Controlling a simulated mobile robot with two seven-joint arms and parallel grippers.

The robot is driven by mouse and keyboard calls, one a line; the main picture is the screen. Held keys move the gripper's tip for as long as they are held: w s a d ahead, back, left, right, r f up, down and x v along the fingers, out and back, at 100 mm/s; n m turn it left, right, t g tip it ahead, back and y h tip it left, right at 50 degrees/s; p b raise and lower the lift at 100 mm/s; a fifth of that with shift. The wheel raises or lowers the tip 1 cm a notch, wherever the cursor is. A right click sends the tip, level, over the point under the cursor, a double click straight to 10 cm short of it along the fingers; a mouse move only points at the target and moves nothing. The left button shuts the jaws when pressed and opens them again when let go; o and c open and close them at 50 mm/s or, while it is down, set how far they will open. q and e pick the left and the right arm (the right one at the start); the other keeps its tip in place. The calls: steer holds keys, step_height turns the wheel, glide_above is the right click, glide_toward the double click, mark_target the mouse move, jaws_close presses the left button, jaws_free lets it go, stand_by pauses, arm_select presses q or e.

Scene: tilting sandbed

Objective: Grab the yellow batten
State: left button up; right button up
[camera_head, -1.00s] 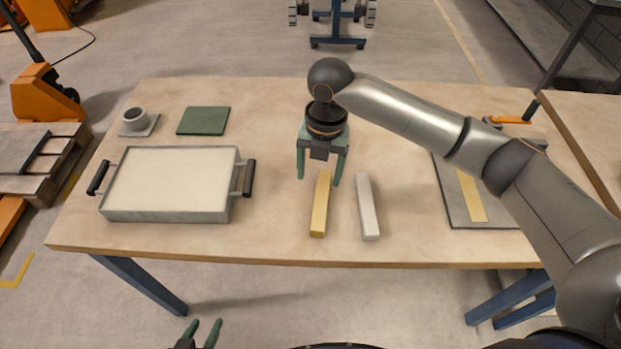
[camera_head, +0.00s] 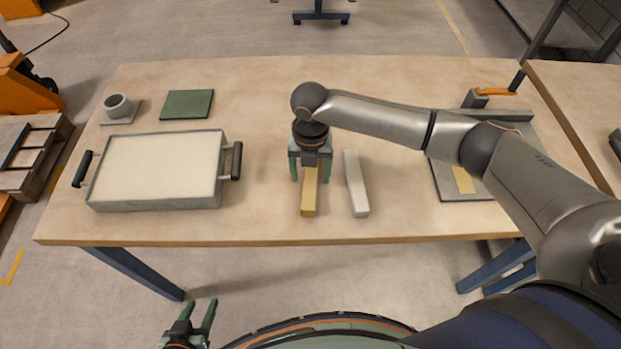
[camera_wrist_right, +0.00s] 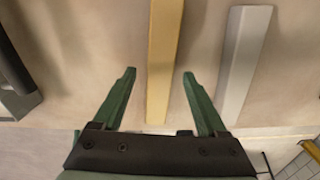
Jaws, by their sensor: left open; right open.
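The yellow batten (camera_head: 309,195) lies on the wooden table, its long side running away from me. My right gripper (camera_head: 310,176) is over its far part, with one finger on each side, open. In the right wrist view the batten (camera_wrist_right: 163,70) passes between the open fingertips of the right gripper (camera_wrist_right: 159,74), and no finger touches it there. Its far end is hidden under the gripper in the head view. My left gripper (camera_head: 202,312) is open and empty in front of the table, low in the head view.
A white batten (camera_head: 356,185) lies close to the right of the yellow one. A sand-filled tray (camera_head: 155,208) with black handles stands at left. Behind it are a green plate (camera_head: 187,104) and a grey cup (camera_head: 117,106). A grey board (camera_head: 448,188) lies at right.

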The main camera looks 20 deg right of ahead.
steer(key=shift+f, duration=0.7)
jaws_close()
steer(key=shift+r, duration=0.1)
